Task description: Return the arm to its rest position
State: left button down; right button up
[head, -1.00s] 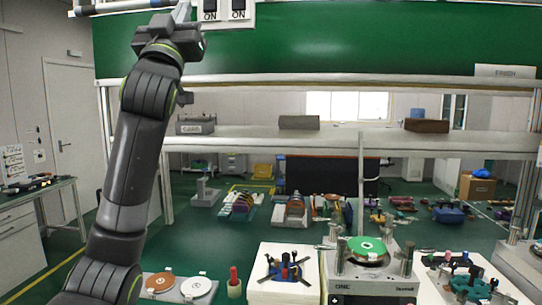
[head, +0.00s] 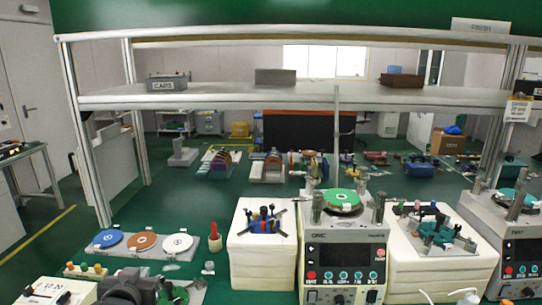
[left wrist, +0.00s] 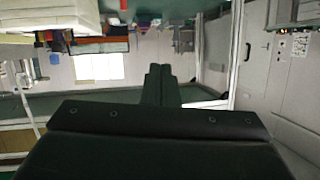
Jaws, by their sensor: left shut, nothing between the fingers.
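My left arm shows only as a dark piece (head: 132,287) low at the left of the head view, at the bench front. My left gripper (left wrist: 160,72) shows in the left wrist view as two dark fingers pressed together, with nothing between them. That view looks out over the room, upside down, with a bright window and a pale door. My right gripper is in neither view.
A lapping machine (head: 343,262) with a green disc (head: 343,197) stands at centre, between white stands. Blue (head: 108,238), orange (head: 142,241) and white (head: 177,243) discs lie on a tray at left. A shelf (head: 220,100) spans above the bench.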

pick_arm(q)
jog(key=s+a+f+g, duration=0.1)
jog(key=s+f+g, duration=0.4)
jog(key=s+f, duration=1.15)
jog(key=s+f+g, duration=0.3)
jog(key=s+g, duration=0.2)
jog(key=s, duration=1.4)
notch_tip(320, 180, down, 25)
jog(key=a+g, duration=0.1)
jog(key=a, duration=0.1)
jog(key=s+d+f+g+h, duration=0.1)
jog(key=s+d+f, duration=0.1)
jog(key=s+f, duration=1.3)
jog(key=shift+f+g, duration=0.3)
